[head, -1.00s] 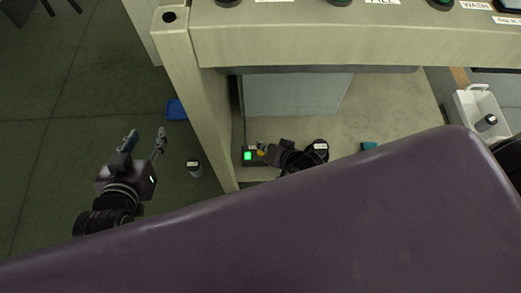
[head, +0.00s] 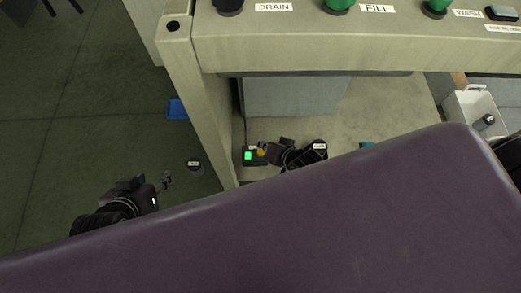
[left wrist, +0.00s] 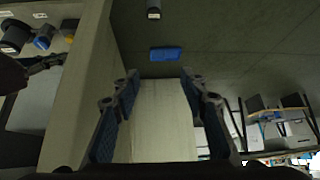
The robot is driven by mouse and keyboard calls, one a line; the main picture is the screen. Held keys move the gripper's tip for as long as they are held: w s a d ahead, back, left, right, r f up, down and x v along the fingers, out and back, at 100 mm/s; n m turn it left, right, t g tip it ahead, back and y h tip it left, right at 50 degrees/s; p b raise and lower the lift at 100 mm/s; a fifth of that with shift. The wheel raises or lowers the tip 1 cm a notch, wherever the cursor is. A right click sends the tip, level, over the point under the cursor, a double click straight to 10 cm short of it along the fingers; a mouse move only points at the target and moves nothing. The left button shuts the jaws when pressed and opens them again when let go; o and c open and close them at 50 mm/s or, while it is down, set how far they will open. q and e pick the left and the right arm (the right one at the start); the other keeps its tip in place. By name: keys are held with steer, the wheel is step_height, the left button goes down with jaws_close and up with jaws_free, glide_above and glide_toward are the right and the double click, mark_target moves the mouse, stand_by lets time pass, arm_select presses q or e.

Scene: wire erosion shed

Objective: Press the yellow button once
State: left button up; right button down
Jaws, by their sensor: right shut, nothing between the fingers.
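The yellow button (head: 261,153) is a small yellow spot on a dark box (head: 255,162) on the shelf under the panel, beside a lit green square (head: 248,155). My right gripper (head: 267,149) is shut and empty, with its tip right at the button and partly hiding it. I cannot tell whether it touches the button. My left gripper (head: 165,180) is out over the floor at the left, away from the box. In the left wrist view its two fingers (left wrist: 160,78) are apart with nothing between them.
A beige post (head: 200,110) stands between my left gripper and the box. Above is a panel with green knobs (head: 338,5) and labels. A blue item (head: 177,109) and a small labelled canister (head: 195,165) are on the floor. A white bin (head: 470,118) is at right.

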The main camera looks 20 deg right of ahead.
steer(key=shift+r+p, duration=0.7)
arm_select(q)
steer(key=s+a+f+g+y, duration=0.1)
steer(key=s+a+f+g, duration=0.1)
steer(key=s, duration=0.6)
steer(key=shift+a+f+g, duration=0.2)
steer(key=shift+g, duration=0.7)
